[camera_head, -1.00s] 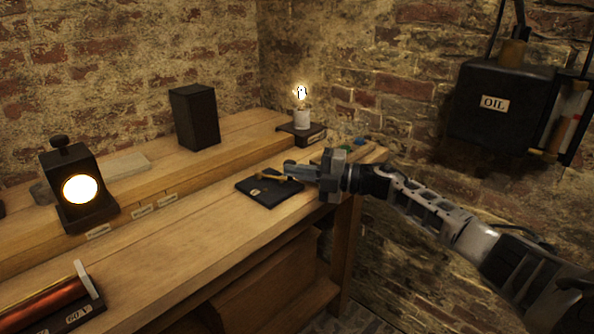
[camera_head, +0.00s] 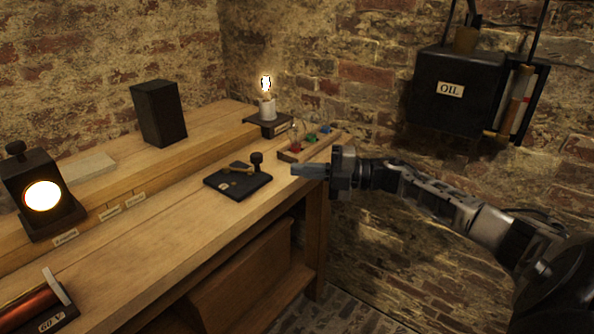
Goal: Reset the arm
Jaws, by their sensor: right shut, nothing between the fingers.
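My right gripper (camera_head: 308,171) is shut and empty. It reaches in from the right and hangs near the bench's right end, with its fingertips pointing left. A black switch plate (camera_head: 232,187) with a brass lever (camera_head: 238,169) and a dark knob (camera_head: 257,158) lies on the wooden bench (camera_head: 180,215), left of the fingertips. The gripper is clear of the switch. My left gripper is not in view.
A lit bulb (camera_head: 266,85) stands on a dark base at the bench's back right. Coloured pieces lie on a wooden strip (camera_head: 318,145) behind the gripper. A black box (camera_head: 158,113), a lamp (camera_head: 40,190) and a copper coil (camera_head: 25,305) are farther left. An OIL tank (camera_head: 450,110) hangs on the brick wall.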

